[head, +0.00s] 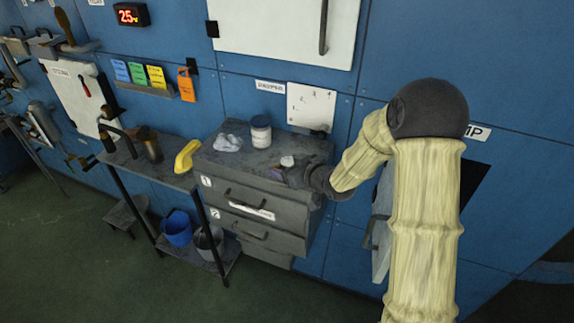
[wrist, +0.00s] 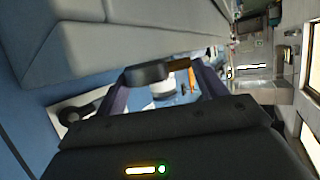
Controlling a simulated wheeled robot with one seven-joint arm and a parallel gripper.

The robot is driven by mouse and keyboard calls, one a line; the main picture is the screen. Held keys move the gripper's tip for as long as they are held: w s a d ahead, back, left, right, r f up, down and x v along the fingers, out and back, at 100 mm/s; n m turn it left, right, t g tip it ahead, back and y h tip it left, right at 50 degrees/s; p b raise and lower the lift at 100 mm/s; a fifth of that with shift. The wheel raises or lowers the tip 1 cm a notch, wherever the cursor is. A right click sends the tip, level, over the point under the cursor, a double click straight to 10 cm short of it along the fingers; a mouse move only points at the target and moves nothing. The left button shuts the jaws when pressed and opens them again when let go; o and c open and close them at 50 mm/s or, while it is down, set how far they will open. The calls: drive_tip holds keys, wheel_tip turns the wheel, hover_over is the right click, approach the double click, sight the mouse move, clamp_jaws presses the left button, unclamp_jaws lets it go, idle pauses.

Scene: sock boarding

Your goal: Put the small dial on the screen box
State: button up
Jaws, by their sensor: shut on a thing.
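My gripper (head: 281,174) is at the right front part of the grey drawer cabinet's top, with my arm reaching in from the right. In the wrist view my gripper (wrist: 163,82) has its two dark fingers closed around a small dark rounded piece (wrist: 147,74), which looks like the small dial. A small pale-topped round thing (head: 287,161) shows right beside the fingers in the head view. I cannot tell whether it is the same piece. A dark box with a red lit display (head: 132,14) is on the blue wall at the upper left; I cannot tell whether it is the screen box.
The drawer cabinet (head: 255,228) carries a white jar (head: 261,132) and a crumpled white cloth (head: 228,143). A side table to its left holds a yellow thing (head: 187,155). A blue bucket (head: 177,229) and a grey bucket (head: 208,242) stand below. The floor in front is clear.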

drive_tip(key=o, duration=1)
drive_tip(key=shift+w+d+f, duration=0.1)
drive_tip(key=shift+d+f, duration=0.05)
drive_tip(key=shift+d, duration=0.2)
drive_tip(key=shift+a, duration=0.1)
drive_tip(key=shift+r, duration=0.25)
drive_tip(key=v, duration=1.2)
drive_tip(key=shift+b, duration=0.4)
